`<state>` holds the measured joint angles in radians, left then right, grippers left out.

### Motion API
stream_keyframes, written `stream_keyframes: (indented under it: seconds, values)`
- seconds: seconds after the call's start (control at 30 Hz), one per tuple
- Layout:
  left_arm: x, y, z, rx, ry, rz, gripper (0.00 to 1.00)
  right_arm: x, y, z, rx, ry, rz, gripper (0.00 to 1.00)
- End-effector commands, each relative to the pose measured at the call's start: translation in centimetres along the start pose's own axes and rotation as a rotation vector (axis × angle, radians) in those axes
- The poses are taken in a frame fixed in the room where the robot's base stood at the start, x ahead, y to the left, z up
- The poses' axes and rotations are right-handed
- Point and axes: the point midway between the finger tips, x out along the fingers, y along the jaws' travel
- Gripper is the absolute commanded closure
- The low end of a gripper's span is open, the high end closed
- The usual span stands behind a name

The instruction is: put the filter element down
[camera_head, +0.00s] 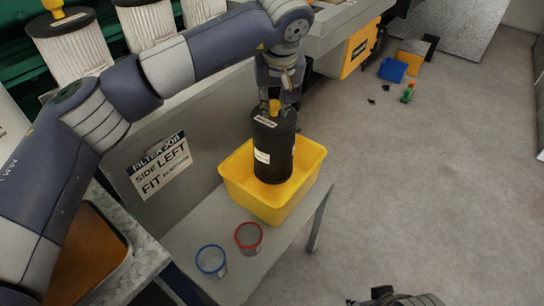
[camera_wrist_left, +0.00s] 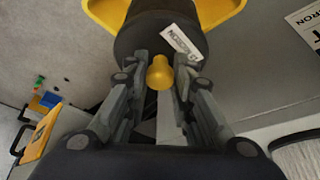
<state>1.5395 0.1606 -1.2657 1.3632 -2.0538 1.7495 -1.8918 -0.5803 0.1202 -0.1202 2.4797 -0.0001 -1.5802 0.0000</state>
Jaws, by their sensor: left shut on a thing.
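The filter element (camera_head: 273,148) is a black upright cylinder with white labels and a yellow knob on top. My left gripper (camera_head: 276,104) is above it, shut on its yellow knob; in the left wrist view the fingers (camera_wrist_left: 160,75) stand on both sides of the knob. The lower part of the filter element is inside the yellow bin (camera_head: 234,192). I cannot tell whether its base touches the bin floor. A dark part of what looks like my right gripper (camera_head: 396,298) shows at the bottom edge, mostly cut off.
The bin stands on a grey bench (camera_head: 192,233). A blue-rimmed cup (camera_head: 211,261) and a red-rimmed cup (camera_head: 249,238) stand in front of it. Pleated filters (camera_head: 74,45) stand at the upper left. A blue box (camera_head: 392,70) and small items lie on the otherwise open floor.

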Motion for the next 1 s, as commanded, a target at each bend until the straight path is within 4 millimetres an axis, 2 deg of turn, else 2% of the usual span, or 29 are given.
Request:
stream_keyframes:
  seconds: [0.03,0.1,0.37,0.57,0.93,0.97,1.0]
  values:
    - [1.2,0.0,0.6,0.0,-0.002,0.001,1.0,0.2,0.0,0.1,0.0,0.0,0.0,0.6]
    - [2.2,0.0,1.0,0.0,-0.002,0.001,1.0,0.5,0.0,0.2,0.0,0.0,0.0,0.6]
    - [4.2,0.0,1.7,-0.001,0.002,0.002,1.0,0.8,0.0,0.3,0.0,0.0,0.0,0.6]
    - [6.8,0.0,2.8,0.0,-0.001,0.001,1.0,1.3,0.0,0.4,0.0,0.0,0.0,0.6]
    - [7.2,0.0,3.0,-0.001,0.003,0.002,1.0,1.5,-0.1,0.5,0.0,0.001,0.0,0.6]
    - [7.3,0.0,3.0,0.0,0.001,0.001,0.75,1.5,-0.1,0.4,0.0,0.002,0.0,0.6]
    - [7.3,0.0,3.0,0.0,0.001,0.001,0.66,1.4,-0.1,0.4,0.0,0.003,0.0,0.6]
